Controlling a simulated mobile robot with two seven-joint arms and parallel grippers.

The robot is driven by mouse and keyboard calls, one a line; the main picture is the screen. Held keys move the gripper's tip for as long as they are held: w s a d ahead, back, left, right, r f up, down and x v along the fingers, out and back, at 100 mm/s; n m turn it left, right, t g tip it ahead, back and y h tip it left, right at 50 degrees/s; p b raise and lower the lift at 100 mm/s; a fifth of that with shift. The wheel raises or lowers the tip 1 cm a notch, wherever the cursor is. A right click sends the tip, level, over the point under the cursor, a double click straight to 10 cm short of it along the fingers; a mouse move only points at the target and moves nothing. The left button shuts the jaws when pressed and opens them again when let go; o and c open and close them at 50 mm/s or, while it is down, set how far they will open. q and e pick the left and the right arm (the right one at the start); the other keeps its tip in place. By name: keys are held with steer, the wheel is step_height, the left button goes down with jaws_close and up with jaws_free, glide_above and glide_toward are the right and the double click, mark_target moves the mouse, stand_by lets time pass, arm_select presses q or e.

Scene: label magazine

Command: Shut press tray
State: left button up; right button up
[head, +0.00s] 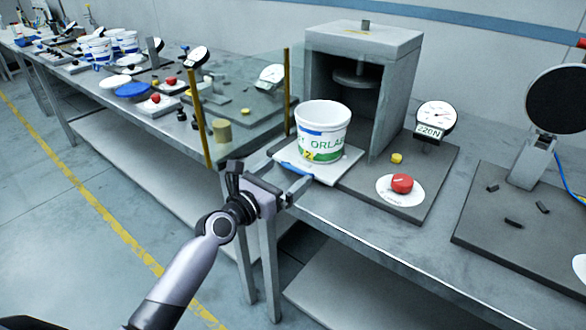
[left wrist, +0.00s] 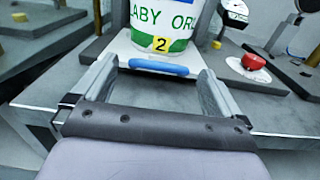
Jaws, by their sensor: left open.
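The press (head: 365,75) is a grey box frame with a round plunger inside, open at the front. Its white tray (head: 318,167) is pulled out in front of the opening and has a blue handle (head: 296,170) on its near edge. A white tub (head: 322,130) with green print stands upright on the tray; in the left wrist view the tub (left wrist: 165,20) shows a yellow "2" label. My left gripper (head: 292,182) is open at the tray's front. In the left wrist view the blue handle (left wrist: 158,66) lies between and just beyond the fingertips. My right gripper is out of view.
A red button (head: 402,183) on a white disc and a dial gauge (head: 436,117) reading 220N stand right of the tray. A clear guard with yellow posts (head: 287,85) stands at left. Farther benches hold other tubs (head: 100,50). Open floor lies at left.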

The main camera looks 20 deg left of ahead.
mark_target(291, 169)
arm_select(q)
steer(key=shift+x, duration=1.8)
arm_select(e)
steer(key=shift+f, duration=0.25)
